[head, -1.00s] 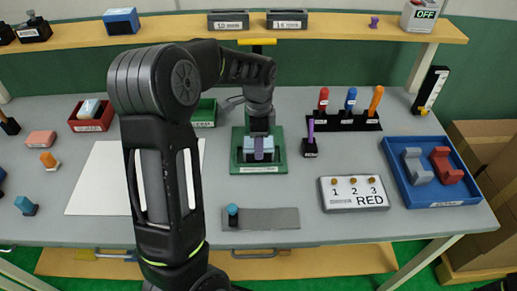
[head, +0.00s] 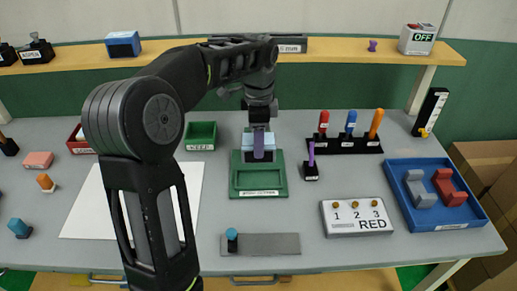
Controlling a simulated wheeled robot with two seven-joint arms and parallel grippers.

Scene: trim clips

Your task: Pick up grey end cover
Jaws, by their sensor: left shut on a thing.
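A grey C-shaped piece (head: 420,189), which looks like the grey end cover, lies in the blue tray (head: 475,236) at the right, beside a similar red piece (head: 449,187). No gripper is near it. My left gripper (head: 260,128) points down at the middle of the table. It is shut on a pale blue piece (head: 247,140) with a purple strip (head: 258,146) on its front, held above the back of the green holder (head: 240,190). The fingertips are partly hidden by the held piece. My right gripper is out of view.
A white numbered panel (head: 335,228) reading RED stands left of the blue tray. A black rack (head: 345,146) holds red, blue and orange handles. A purple upright pin (head: 311,155) stands beside the green holder. A grey strip (head: 270,244) lies in front.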

